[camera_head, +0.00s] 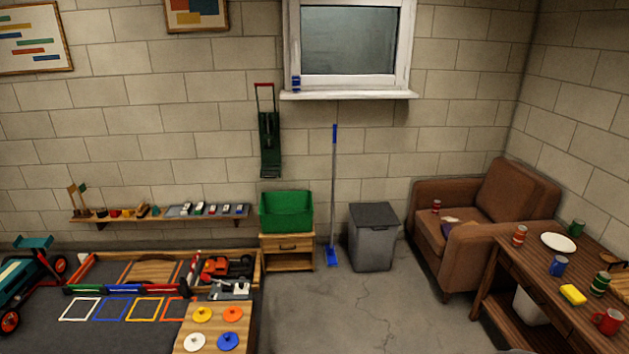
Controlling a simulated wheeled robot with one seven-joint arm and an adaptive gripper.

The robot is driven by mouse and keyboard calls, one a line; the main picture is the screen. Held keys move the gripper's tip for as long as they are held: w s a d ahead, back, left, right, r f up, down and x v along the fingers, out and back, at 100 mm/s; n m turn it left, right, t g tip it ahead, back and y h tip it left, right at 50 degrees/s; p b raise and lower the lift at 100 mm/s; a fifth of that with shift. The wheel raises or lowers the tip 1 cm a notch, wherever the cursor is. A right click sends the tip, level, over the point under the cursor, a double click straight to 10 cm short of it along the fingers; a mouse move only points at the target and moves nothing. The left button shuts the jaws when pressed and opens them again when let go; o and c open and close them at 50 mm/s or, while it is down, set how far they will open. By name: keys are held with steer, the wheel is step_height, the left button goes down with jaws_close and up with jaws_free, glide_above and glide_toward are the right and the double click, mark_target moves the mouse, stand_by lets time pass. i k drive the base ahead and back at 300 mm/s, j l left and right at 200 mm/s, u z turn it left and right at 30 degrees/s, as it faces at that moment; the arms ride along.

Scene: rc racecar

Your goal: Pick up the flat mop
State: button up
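The flat mop (334,190) stands upright against the block wall at the back, below the window. It has a thin pole, grey-blue below with a bright blue grip at the top, and a blue flat head on the floor. It stands between a small wooden cabinet on its left and a grey bin on its right. Nothing covers it. My gripper is not in view.
The grey lidded bin (374,238) stands close to the mop's right. The wooden cabinet (287,252) with a green crate (286,211) is close on its left. The concrete floor (350,310) in front is clear. A brown armchair (460,245) and wooden table (545,300) stand right.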

mark_target(330, 254)
steer(key=i+z, duration=0.15)
steer(key=i, duration=0.4)
steer(key=i+j+z, duration=0.15)
steer(key=i, duration=0.45)
steer(key=i+z, duration=0.15)
steer(key=i, duration=0.4)
steer(key=i+j+z, duration=0.15)
steer(key=i+j, duration=0.15)
steer(key=i, duration=0.25)
steer(key=i+j+z, duration=0.15)
steer(key=i, duration=0.4)
steer(key=i+j+z, duration=0.15)
steer(key=i+j, duration=0.3)
steer(key=i+j+z, duration=0.15)
steer(key=i+j, duration=0.25)
steer(key=i, duration=0.2)
